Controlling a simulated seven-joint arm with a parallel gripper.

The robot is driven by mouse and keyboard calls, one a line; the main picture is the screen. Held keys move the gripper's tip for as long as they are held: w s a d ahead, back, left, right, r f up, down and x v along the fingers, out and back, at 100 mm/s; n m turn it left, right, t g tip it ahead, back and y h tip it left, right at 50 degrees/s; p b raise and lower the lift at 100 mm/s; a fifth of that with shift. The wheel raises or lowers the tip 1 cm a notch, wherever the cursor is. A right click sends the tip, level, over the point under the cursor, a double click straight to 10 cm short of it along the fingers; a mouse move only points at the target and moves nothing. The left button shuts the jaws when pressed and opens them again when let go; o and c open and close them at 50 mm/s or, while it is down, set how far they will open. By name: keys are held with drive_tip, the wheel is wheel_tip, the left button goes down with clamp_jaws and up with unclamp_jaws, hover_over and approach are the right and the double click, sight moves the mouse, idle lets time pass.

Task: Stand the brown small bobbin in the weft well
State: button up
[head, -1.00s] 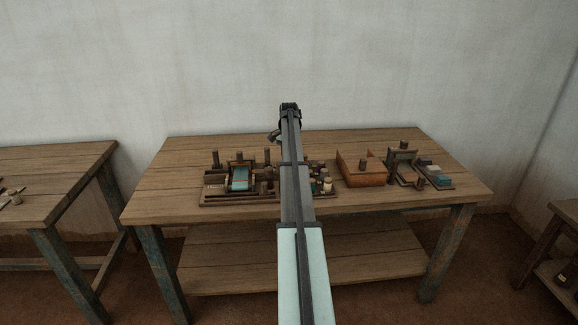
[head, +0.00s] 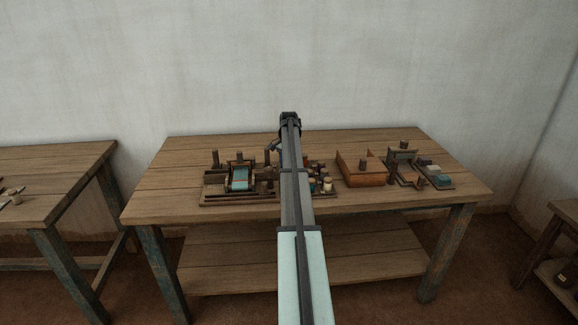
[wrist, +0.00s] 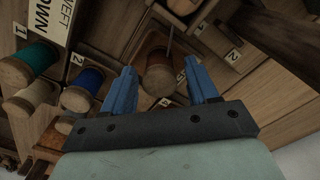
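In the wrist view, a brown bobbin (wrist: 158,76) shows end-on between the two blue fingers of my gripper (wrist: 160,68). The fingers are apart, and a gap shows on each side of the bobbin, so it does not look gripped. I cannot tell how deep the bobbin sits between them. A sign with "WEFT" and "DOWN" (wrist: 60,15) is at the upper left. I cannot tell which opening is the weft well. In the head view my arm hides most of the gripper and the rack of bobbins beneath it.
Blue (wrist: 85,85) and teal (wrist: 40,58) bobbins stand close left of my gripper. Wooden blocks with number labels (wrist: 233,55) are at the right. On the table (head: 380,210), a small loom (head: 240,180) stands left and an orange-brown box (head: 362,175) right. The table's front is clear.

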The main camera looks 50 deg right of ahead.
wheel_tip(320, 180, up, 12)
drive_tip(key=shift+r, duration=0.15)
idle(0.7)
drive_tip(key=shift+a, duration=0.1)
